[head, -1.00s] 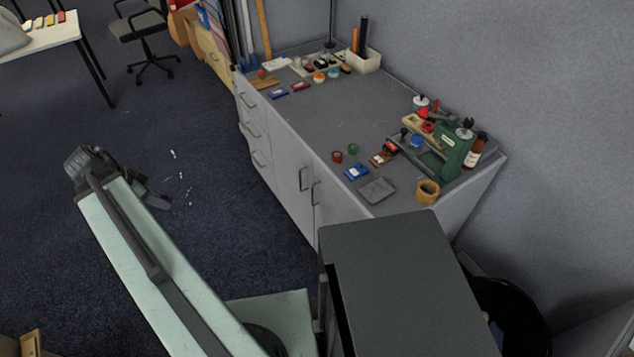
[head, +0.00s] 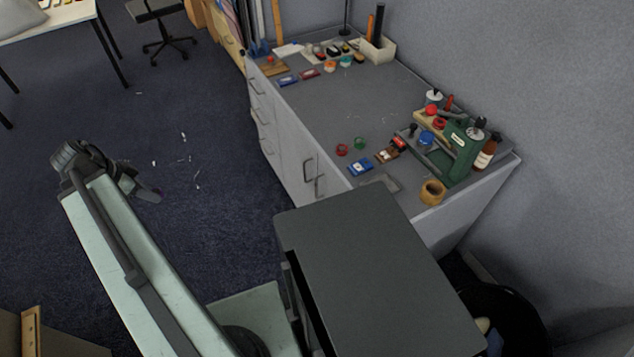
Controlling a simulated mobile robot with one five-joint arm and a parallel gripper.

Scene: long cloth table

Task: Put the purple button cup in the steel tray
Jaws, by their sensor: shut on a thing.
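My gripper (head: 146,190) is at the far end of my pale green arm, at the left of the head view, over the open floor. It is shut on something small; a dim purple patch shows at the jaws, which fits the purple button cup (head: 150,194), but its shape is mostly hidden. The steel tray (head: 389,181) looks like a flat grey square near the close end of the long table (head: 368,112). Its near part is hidden behind a dark box. My gripper is well to the left of the tray, apart from the table.
A dark grey flat-topped box (head: 375,265) stands close in front, before the table's near end. Around the tray are a blue box (head: 360,167), a tape roll (head: 433,192) and a green press (head: 458,150). The table's middle is clear. A wall runs along the right.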

